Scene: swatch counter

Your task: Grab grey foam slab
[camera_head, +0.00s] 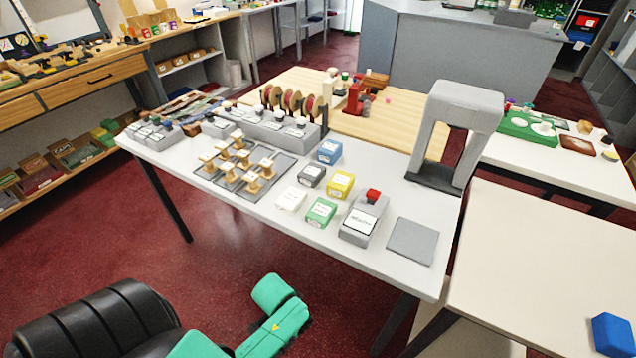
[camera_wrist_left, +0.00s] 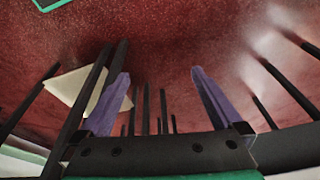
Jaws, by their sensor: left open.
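A dark grey block with a white label on top (camera_head: 312,175) sits on the light grey counter (camera_head: 262,212), among similar blue, yellow, white and green labelled blocks. A flat, plain grey square (camera_head: 412,241) lies near the counter's front right corner. I cannot tell for certain which of the two grey things is the foam slab. My left gripper (camera_wrist_left: 160,73) shows in the left wrist view with its two purple fingers apart and nothing between them. In the head view only green links of my left arm show, low in front of the counter. My right gripper is not in view.
A grey device with a red top (camera_head: 373,197) stands between the blocks and the flat square. A tall grey frame (camera_head: 457,135) rises behind them. Wooden pegs on dark plates (camera_head: 239,165) fill the counter's middle.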

